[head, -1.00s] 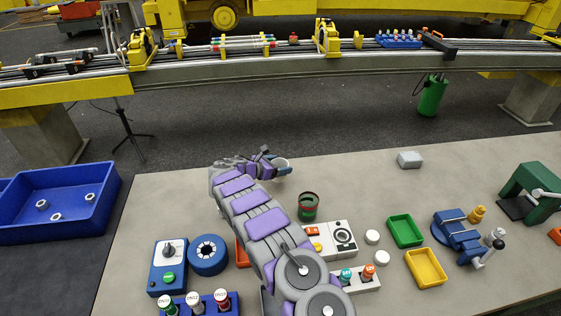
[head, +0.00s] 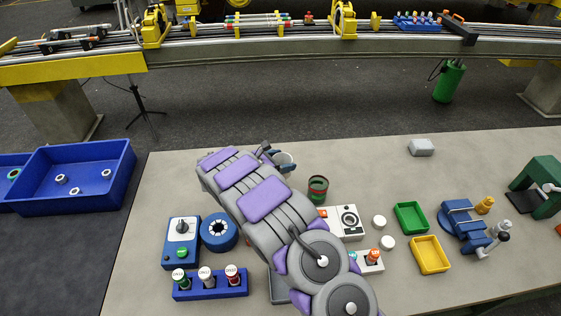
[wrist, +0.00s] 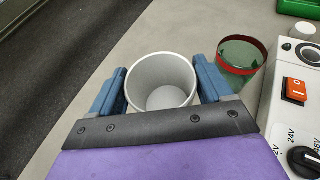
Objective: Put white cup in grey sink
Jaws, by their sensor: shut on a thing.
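The white cup (wrist: 160,82) sits between the two blue fingers of my gripper (wrist: 162,88) in the wrist view. Its open mouth faces the camera and it looks empty. The fingers press on its two sides. In the head view the cup (head: 286,161) shows in part past the end of my arm, above or on the far part of the table; I cannot tell its height. My gripper (head: 277,158) is mostly hidden by the arm there.
A dark green cup with a red rim (head: 317,188) stands close right of my gripper. A white control box (head: 345,222), a green tray (head: 410,217) and a yellow tray (head: 430,254) lie further right. A blue bin (head: 125,180) is at the left. The table's back middle is clear.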

